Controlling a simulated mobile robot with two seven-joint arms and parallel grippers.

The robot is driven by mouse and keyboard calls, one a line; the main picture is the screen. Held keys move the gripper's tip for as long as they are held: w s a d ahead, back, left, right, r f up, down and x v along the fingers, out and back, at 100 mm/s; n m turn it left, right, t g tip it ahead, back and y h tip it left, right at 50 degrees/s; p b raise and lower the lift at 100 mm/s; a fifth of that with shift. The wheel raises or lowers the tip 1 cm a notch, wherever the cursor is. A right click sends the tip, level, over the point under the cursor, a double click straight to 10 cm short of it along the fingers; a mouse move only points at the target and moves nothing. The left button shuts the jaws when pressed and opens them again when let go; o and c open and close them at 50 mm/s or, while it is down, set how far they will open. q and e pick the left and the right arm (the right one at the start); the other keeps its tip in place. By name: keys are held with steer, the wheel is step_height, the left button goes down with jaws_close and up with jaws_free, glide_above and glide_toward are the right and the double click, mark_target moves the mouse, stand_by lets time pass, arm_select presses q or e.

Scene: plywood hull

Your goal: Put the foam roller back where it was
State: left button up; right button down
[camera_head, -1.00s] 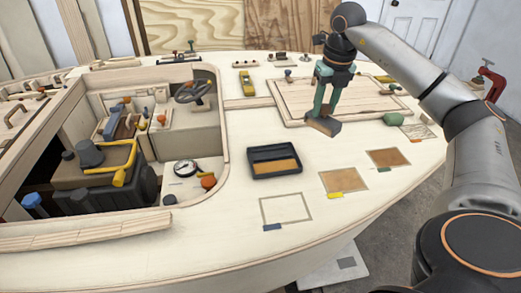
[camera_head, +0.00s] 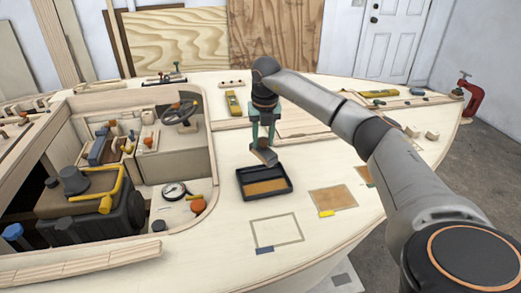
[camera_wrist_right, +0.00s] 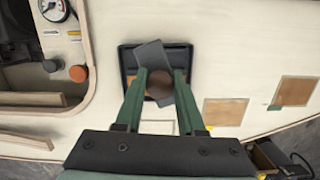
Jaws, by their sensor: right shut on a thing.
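My right gripper (camera_head: 264,150), with green fingers, points down and is shut on a small dark grey block-like thing with a brown round part, which I take to be the foam roller (camera_head: 266,157). In the right wrist view the foam roller (camera_wrist_right: 150,54) sits slanted between the fingertips (camera_wrist_right: 160,76). It appears above the black tray (camera_head: 287,190), which has an ochre floor. The tray (camera_wrist_right: 126,62) is partly hidden behind the roller and fingers there. I cannot tell the height gap. My left gripper is not in view.
On the pale deck, an outlined empty rectangle (camera_head: 276,230) with a blue tab and a brown patch (camera_head: 333,197) with a yellow tab lie near the tray. A gauge (camera_head: 174,191) and orange knob (camera_head: 198,205) are at left, beside the open cockpit.

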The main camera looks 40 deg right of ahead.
mark_target(260, 147)
steer(key=shift+w+a+f, duration=0.15)
steer(key=shift+w+f, duration=0.05)
steer(key=shift+f, duration=0.05)
step_height(260, 147, down, 3)
steer(key=shift+w+f, duration=0.1)
steer(key=shift+f, duration=0.1)
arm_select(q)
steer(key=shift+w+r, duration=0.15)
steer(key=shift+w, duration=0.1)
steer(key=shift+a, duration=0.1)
arm_select(e)
steer(key=shift+f, duration=0.15)
steer(key=shift+f, duration=0.3)
steer(key=c, duration=0.5)
jaws_free()
